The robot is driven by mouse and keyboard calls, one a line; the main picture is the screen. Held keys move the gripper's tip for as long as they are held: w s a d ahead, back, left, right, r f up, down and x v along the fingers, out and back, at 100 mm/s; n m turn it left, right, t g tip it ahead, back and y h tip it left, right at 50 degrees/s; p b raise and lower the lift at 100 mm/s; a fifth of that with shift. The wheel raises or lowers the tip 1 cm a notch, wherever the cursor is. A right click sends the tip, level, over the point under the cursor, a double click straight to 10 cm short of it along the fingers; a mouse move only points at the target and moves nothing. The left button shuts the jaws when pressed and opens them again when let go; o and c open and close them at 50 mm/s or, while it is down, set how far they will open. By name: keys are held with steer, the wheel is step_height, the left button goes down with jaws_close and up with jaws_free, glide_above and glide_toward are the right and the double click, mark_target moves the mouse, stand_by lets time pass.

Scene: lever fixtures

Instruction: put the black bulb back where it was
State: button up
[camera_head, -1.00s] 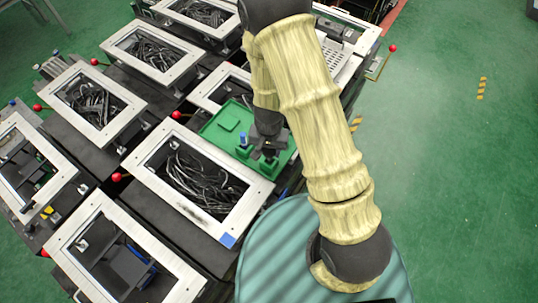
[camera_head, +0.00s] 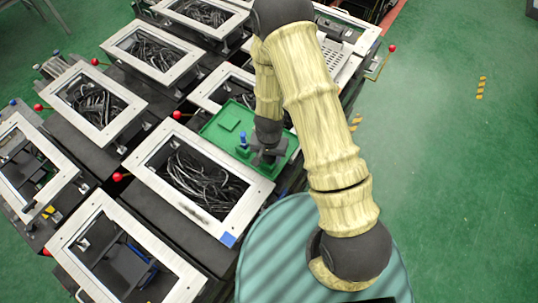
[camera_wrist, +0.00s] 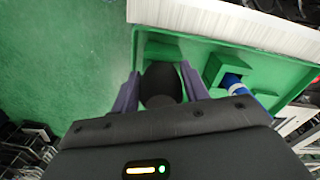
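The black bulb (camera_wrist: 161,84) is between the two fingers of my gripper (camera_wrist: 161,92), which is shut on it in the wrist view. Just beyond the bulb is a green raised holder (camera_wrist: 163,49) on the green tray (camera_wrist: 275,58). I cannot tell whether the bulb's far end is in that holder. A blue bulb (camera_wrist: 236,84) stands in a second green holder to the right. In the head view my gripper (camera_head: 266,160) is low over the green tray (camera_head: 217,133), right of the blue bulb (camera_head: 243,140). The black bulb cannot be told from the dark gripper there.
A pale-framed box of black cables (camera_head: 205,208) lies in front of the tray. Several similar framed boxes stand to the left, with red-knobbed levers (camera_head: 117,177) between them. Open green floor (camera_head: 440,160) lies to the right.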

steer(key=shift+o, duration=1.3)
steer(key=shift+r, duration=0.25)
step_height(320, 180, up, 11)
steer(key=shift+b, duration=0.7)
steer(key=shift+r, duration=0.35)
steer(key=s+d+r+n+t, duration=0.1)
steer(key=s+d+r, duration=0.1)
steer(key=d+r, duration=0.4)
steer(key=s+d+r+n+t, duration=0.1)
steer(key=s+d+r+n, duration=0.1)
steer(key=d+r, duration=0.4)
steer(key=shift+s+r+t, duration=0.3)
steer(key=shift+s+r, duration=0.55)
